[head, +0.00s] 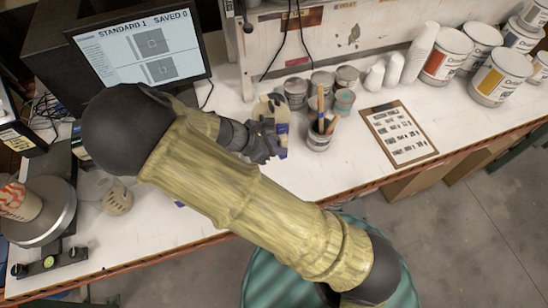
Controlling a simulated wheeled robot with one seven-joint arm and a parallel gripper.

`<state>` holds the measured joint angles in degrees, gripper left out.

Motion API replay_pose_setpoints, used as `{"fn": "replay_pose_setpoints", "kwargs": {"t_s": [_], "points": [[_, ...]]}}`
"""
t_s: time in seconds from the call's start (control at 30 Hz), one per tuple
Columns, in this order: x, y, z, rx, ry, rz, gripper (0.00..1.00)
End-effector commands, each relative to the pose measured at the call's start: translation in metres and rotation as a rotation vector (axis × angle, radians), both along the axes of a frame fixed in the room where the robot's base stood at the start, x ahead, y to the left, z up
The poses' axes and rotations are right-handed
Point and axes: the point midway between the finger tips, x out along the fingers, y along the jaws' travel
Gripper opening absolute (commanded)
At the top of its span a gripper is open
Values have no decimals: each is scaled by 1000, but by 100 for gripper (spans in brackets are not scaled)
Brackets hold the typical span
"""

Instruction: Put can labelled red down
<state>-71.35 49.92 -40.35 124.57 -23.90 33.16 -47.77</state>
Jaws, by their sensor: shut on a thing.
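My gripper (266,147) is over the bench, beside the brush cup and in front of the small grey cans. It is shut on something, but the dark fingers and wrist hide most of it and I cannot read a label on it. A pale and blue item (277,112), perhaps a work glove, shows right behind the fingers. A large white can with a red-orange label (437,64) stands upright at the back right of the bench, well apart from my gripper.
A cup of brushes (318,141) stands close right of my gripper. Several small grey cans (295,90) stand behind it. A clipboard (399,134) lies further right. White cups (395,69) and a yellow-labelled can (496,80) stand beyond. Bare bench (345,172) lies in front of the clipboard.

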Motion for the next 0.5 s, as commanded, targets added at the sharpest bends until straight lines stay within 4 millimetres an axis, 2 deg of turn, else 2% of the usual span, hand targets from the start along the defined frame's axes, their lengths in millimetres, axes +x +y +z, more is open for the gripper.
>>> {"fn": "replay_pose_setpoints", "kwargs": {"t_s": [0.3,0.5], "points": [[0,-2,-37,-5,0,-3,0],[0,0,-51,0,-2,-2,0]]}}
